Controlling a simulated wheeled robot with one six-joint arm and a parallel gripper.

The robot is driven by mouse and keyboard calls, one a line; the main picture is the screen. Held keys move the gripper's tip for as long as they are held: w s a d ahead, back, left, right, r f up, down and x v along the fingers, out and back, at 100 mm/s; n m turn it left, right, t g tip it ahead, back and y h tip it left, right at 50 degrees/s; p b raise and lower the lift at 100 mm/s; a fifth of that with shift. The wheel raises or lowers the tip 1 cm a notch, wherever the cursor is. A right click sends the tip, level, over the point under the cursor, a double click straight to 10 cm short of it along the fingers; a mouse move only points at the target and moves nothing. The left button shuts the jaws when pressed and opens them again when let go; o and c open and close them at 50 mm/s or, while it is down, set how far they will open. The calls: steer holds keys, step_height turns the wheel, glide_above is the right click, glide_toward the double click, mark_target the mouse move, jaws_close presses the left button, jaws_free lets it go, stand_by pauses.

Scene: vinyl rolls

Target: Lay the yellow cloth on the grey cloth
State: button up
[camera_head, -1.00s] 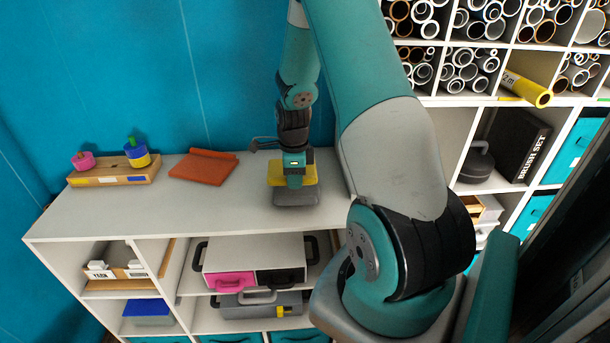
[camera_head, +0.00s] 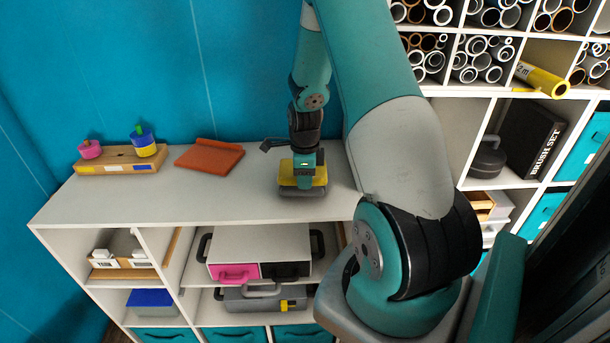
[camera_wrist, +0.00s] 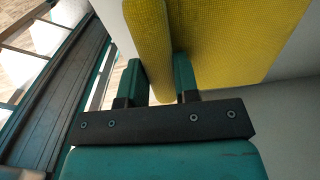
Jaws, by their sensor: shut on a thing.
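The yellow cloth (camera_head: 320,172) is in my gripper (camera_head: 303,176), over the grey cloth (camera_head: 302,191) on the white shelf top. In the head view the yellow cloth covers most of the grey one, whose front edge shows below it. I cannot tell whether the two touch. In the wrist view my gripper (camera_wrist: 158,78) is shut on a folded part of the yellow cloth (camera_wrist: 235,40), which spreads away to the upper right. The grey cloth is not clearly seen there.
An orange cloth (camera_head: 208,156) lies to the left on the white shelf top (camera_head: 225,205). Further left is a wooden block (camera_head: 120,160) with pink and blue-yellow pieces. The blue wall (camera_head: 220,70) stands behind. The shelf top between is clear.

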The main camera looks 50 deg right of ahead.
steer(key=shift+f+b, duration=0.35)
steer(key=shift+f, duration=0.3)
steer(key=o, duration=1)
steer(key=shift+r, duration=0.1)
